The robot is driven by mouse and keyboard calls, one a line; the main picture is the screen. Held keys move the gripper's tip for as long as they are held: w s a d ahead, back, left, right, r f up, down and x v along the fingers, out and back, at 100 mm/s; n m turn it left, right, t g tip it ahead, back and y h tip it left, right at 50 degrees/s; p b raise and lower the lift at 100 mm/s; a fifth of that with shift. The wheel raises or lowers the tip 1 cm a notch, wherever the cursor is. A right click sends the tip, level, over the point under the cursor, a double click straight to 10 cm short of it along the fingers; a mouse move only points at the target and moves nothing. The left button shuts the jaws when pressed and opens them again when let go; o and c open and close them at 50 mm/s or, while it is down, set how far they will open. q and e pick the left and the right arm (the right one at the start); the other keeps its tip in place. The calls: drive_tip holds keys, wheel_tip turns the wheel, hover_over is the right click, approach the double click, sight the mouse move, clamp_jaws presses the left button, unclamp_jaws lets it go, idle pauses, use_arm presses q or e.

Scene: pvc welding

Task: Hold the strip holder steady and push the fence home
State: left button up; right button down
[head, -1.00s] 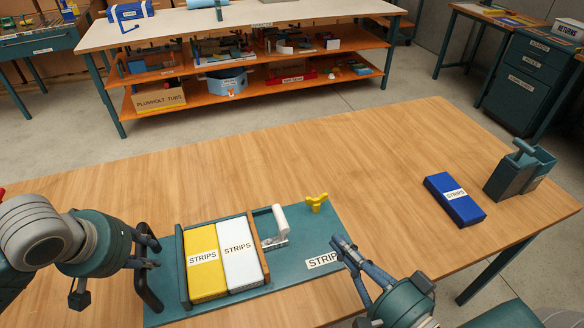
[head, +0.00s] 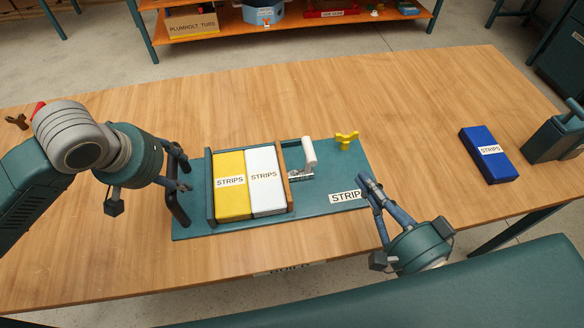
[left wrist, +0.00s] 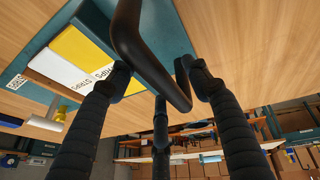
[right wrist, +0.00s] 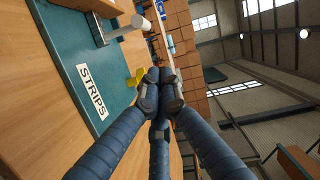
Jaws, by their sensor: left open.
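The strip holder is a teal plate (head: 237,225) on the wooden table, with a black handle (head: 175,188) at its left end. A yellow strip box (head: 231,198) and a white strip box (head: 266,192) lie side by side on it. A wooden fence (head: 287,180) stands along the white box's right side; I cannot tell whether they touch. A white-handled lever (head: 308,154) is beside the fence. My left gripper (head: 185,172) is open, its fingers about the handle, also seen in the left wrist view (left wrist: 160,80). My right gripper (head: 365,180) is shut and empty near the plate's right end.
A yellow wing knob (head: 346,140) stands at the plate's far right corner. A blue strip box (head: 489,152) and a teal container (head: 553,138) are farther right. The table (head: 425,115) is clear between them and the holder.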

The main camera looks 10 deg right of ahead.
use_arm(q)
drive_tip(key=v, duration=1.2)
